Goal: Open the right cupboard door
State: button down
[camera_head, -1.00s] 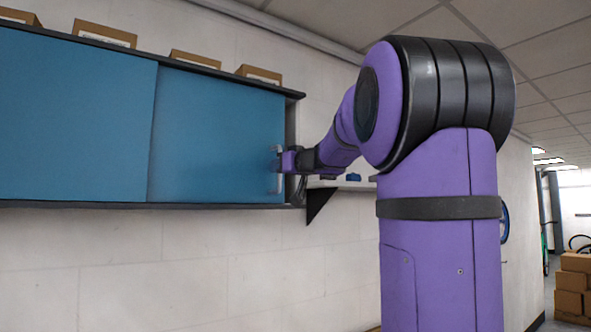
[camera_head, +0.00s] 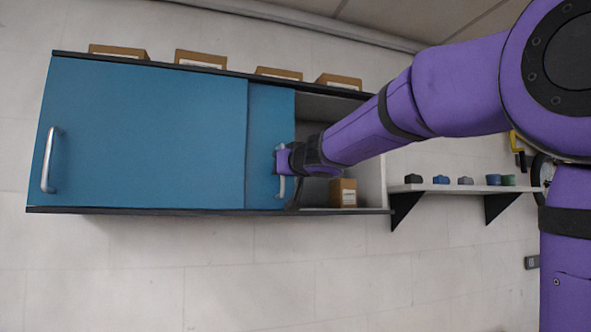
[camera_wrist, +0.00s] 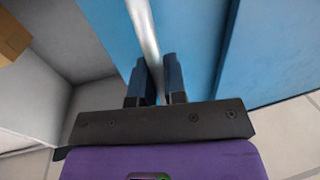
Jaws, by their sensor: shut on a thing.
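The right cupboard door (camera_head: 267,120) is a blue sliding panel, slid left so that much of it is behind the left door (camera_head: 150,130). My gripper (camera_head: 283,164) is shut on the right door's silver vertical handle (camera_head: 281,190). In the wrist view the handle (camera_wrist: 145,35) runs between my two dark fingers (camera_wrist: 159,80). The right part of the cupboard is open, and its pale inside shows a cardboard box (camera_head: 344,193). My arm hides part of the opening.
The left door has its own silver handle (camera_head: 49,160) at its left end. Several cardboard boxes (camera_head: 201,60) stand on top of the cupboard. A wall shelf (camera_head: 455,188) with small coloured items is to the right. The wall below is clear.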

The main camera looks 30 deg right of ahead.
jog(key=shift+a, duration=0.1)
jog(key=c, duration=1.2)
grip_release()
jog(key=shift+s, duration=0.1)
jog(key=s, duration=1)
jog(key=shift+s+a, duration=0.2)
jog(key=shift+s, duration=0.1)
